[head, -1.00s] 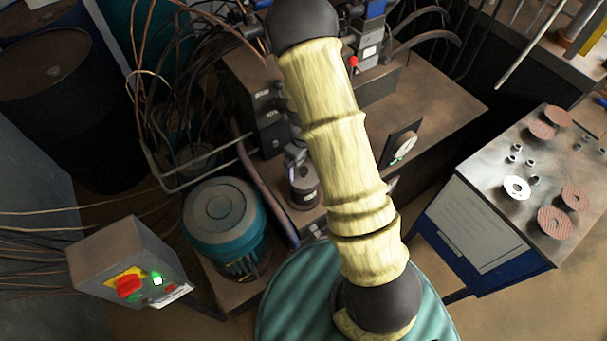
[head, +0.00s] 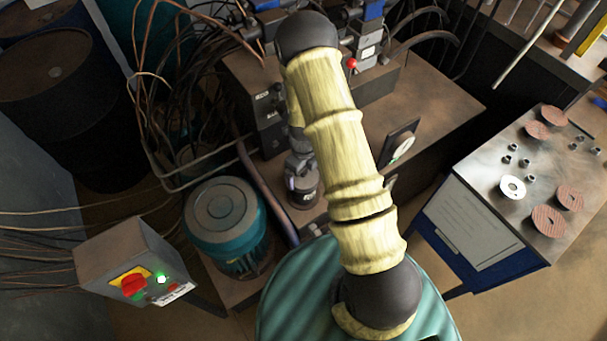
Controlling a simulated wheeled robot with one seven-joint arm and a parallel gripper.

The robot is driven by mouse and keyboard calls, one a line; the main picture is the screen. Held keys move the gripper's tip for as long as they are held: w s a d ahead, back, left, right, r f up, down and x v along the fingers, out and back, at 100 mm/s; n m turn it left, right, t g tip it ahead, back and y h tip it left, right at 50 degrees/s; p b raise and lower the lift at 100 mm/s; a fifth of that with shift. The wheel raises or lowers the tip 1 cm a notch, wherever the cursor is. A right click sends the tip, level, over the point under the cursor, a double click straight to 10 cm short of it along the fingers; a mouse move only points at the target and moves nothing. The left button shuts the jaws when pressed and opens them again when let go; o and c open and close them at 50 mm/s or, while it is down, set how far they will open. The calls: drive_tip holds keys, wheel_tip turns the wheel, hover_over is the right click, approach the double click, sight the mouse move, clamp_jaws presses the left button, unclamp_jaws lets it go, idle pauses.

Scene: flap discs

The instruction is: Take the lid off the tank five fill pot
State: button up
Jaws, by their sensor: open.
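The fill pot (head: 303,198) is a small dark round pot standing at the left front edge of the brown tank top, left of my arm. Its lid is mostly covered by my gripper (head: 300,178). My gripper is small and grey in this view, points down and is open around or just above the lid. A pale finger shows at the pot's left side. I cannot tell whether the fingers touch the lid. No tank number is readable here.
My padded yellow arm crosses the middle and hides part of the tank top (head: 430,115). A teal motor (head: 225,222) stands left of the pot. A switch box (head: 130,262) is at lower left. A metal table (head: 480,165) with flap discs is at right. Pipes and hoses crowd the back.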

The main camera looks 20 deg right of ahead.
drive_tip(key=c, duration=0.8)
drive_tip(key=shift+r, duration=0.1)
wheel_tip(320, 180, up, 10)
drive_tip(key=shift+f+b, duration=0.1)
drive_tip(key=shift+b, duration=0.95)
